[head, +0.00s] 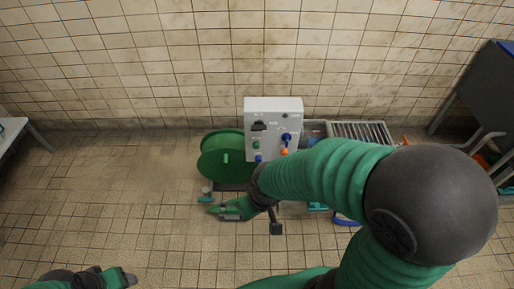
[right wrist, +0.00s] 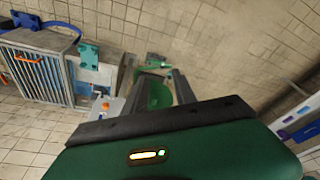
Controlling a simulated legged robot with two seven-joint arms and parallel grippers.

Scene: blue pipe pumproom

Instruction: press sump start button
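A light grey control box (head: 273,107) stands in front of the tiled wall in the head view. Its face carries a green button (head: 256,144), a blue knob (head: 287,137), an orange part (head: 284,151) and a black switch (head: 259,126). The labels are too small to read, so I cannot tell which control is the sump start. My right gripper (head: 226,210) is below and left of the box, apart from it, pointing left. In the right wrist view its two fingers (right wrist: 156,84) stand apart with nothing held. My left gripper (head: 124,277) is low at the left, its fingers unclear.
A green hose reel (head: 222,160) stands left of the box. A grey slatted crate (head: 361,132) is to its right, also in the right wrist view (right wrist: 38,72). A dark cabinet (head: 487,85) is at the far right, a pale table (head: 12,136) at the left. Floor at left is clear.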

